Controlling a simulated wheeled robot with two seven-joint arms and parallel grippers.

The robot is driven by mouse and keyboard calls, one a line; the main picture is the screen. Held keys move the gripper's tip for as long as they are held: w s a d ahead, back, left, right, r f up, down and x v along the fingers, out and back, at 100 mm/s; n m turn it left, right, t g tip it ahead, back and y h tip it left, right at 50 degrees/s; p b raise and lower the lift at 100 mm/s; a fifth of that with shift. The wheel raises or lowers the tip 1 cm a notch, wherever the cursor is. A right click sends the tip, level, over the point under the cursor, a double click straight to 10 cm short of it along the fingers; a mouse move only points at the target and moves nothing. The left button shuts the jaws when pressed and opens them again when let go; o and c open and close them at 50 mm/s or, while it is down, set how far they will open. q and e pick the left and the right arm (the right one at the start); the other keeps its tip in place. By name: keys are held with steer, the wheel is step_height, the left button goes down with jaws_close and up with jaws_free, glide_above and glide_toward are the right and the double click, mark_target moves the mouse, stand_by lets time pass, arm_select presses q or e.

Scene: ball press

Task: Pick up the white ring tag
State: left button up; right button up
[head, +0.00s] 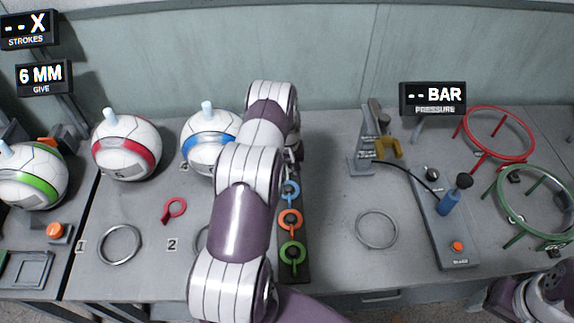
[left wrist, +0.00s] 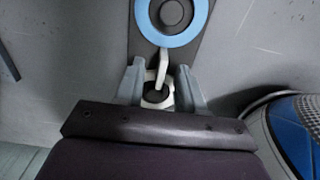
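The white ring tag (left wrist: 164,70) shows in the left wrist view, its ring around a dark round peg and its narrow tab pointing toward the blue ring tag (left wrist: 172,40). My left gripper (left wrist: 160,68) is open, with one finger on each side of the white tag. I cannot tell whether the fingers touch it. In the head view my left arm hides the white tag and most of the gripper. The dark rack (head: 294,272) shows there with blue (head: 290,190), orange (head: 291,222) and green (head: 292,253) ring tags. My right gripper is not in view.
Balls with red (head: 127,146), blue (head: 205,148) and green (head: 32,178) bands stand left of my arm. A red ring tag (head: 174,208) lies on the table. A pump (head: 447,225) and red (head: 533,140) and green hoops stand right. Table around the grey ring (head: 377,245) is clear.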

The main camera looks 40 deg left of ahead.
arm_select(q)
steer(key=shift+s+d, duration=0.4)
steer(key=shift+s, duration=0.05)
steer(key=shift+a+f, duration=0.2)
steer(key=shift+w+a+f, duration=0.15)
steer(key=shift+f, duration=0.05)
steer(key=c, duration=0.3)
steer(key=shift+w, duration=0.1)
jaws_close()
steer(key=shift+d+r, duration=0.2)
steer(key=shift+r, duration=0.05)
